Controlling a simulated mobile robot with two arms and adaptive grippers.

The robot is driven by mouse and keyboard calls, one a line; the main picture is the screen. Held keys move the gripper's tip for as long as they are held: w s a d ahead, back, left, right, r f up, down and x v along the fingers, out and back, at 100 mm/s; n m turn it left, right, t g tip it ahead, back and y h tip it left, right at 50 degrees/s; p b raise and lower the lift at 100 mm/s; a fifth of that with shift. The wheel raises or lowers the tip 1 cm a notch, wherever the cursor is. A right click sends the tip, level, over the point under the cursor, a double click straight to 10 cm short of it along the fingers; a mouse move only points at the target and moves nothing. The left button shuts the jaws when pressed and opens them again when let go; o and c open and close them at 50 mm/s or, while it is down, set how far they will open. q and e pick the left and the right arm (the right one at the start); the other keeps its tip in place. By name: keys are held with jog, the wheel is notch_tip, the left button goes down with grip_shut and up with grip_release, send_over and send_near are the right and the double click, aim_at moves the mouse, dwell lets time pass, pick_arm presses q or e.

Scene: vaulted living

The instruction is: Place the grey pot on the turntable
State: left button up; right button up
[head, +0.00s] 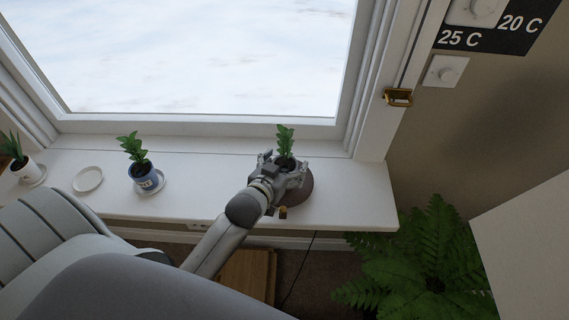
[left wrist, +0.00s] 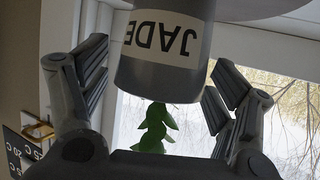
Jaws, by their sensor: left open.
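The grey pot (left wrist: 160,75) has a white label reading JADE and shows upside down in the left wrist view, its base cut off by the top edge. Its green plant (head: 285,138) shows above my gripper in the head view, where the pot is mostly hidden. The round brown turntable (head: 301,194) lies on the window sill under my gripper; part of its disc (left wrist: 258,8) shows beside the pot's base. The pot appears to stand on it, though the contact is hidden. My left gripper (head: 284,168) is open, its fingers on either side of the pot with gaps visible. My right gripper is out of view.
The window is behind. A large fern (head: 420,265) stands below right; a brass latch (head: 398,97) is on the frame.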

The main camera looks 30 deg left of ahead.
pick_arm(q)
jog(key=shift+r, duration=0.15)
jog(key=b+v, duration=0.1)
jog(key=v, duration=1.1)
dwell(0.6)
